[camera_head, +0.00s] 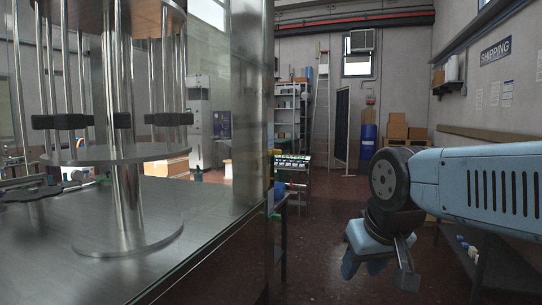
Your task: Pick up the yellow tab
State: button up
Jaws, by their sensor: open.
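I cannot make out a yellow tab with certainty. My gripper (380,270) hangs at the end of my blue arm at the lower right, over the floor. It is open, with nothing seen between its jaws, and well apart from the machine. Part of it is hidden by its own body.
The machine's steel deck (190,210) fills the left, bounded by a glass panel and steel post (252,130). A table with small items (292,160) stands beyond. Boxes (397,130) and a blue drum (368,140) stand at the back. The dark red floor (320,225) is clear in the middle.

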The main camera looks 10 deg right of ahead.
aim_at(276, 151)
jog(key=u, duration=0.05)
jog(key=k, duration=0.35)
jog(key=z, duration=0.65)
jog(key=i, duration=1.05)
jog(key=z, duration=0.6)
jog(key=i, duration=1.05)
jog(key=u, duration=0.5)
jog(key=i, duration=0.65)
jog(key=u, duration=0.45)
